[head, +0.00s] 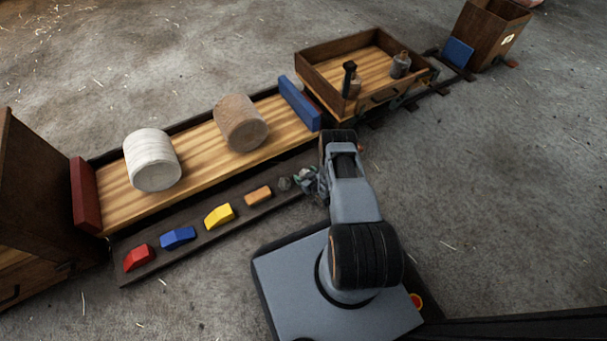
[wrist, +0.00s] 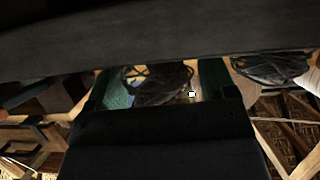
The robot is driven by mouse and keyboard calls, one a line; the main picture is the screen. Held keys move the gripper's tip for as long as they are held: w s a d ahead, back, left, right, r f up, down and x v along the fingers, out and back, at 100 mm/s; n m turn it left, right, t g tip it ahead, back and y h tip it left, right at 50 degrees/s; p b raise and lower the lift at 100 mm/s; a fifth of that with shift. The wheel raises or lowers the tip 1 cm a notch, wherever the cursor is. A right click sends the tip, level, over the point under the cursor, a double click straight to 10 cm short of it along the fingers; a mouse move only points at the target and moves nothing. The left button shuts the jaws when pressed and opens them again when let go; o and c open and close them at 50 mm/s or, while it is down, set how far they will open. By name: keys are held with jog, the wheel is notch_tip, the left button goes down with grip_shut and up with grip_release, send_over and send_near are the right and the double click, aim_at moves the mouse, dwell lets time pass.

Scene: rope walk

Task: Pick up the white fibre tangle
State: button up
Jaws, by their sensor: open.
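My gripper (head: 306,183) is low over the right end of the dark ledge in the head view. In the wrist view its green-faced fingers (wrist: 165,84) stand apart. A dark, netted tangle (wrist: 152,84) shows between them, with a small white patch (wrist: 192,94) beside it. I cannot tell whether either finger touches the tangle. A second dark netted tangle (wrist: 270,68) lies to the right, outside the fingers. In the head view a small grey lump (head: 285,184) is just left of my gripper. No tangle shows clearly as white; the gripper hides part of this spot.
Red (head: 138,257), blue (head: 178,237), yellow (head: 219,214) and orange (head: 258,195) blocks line the dark ledge. A white roll (head: 152,160) and a tan roll (head: 240,123) sit on the wooden bed behind. A wooden tray (head: 330,77) stands beyond. Floor at right is clear.

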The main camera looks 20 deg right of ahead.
jog(key=shift+w+a, duration=0.15)
jog(key=shift+d, duration=0.25)
jog(key=c, duration=1)
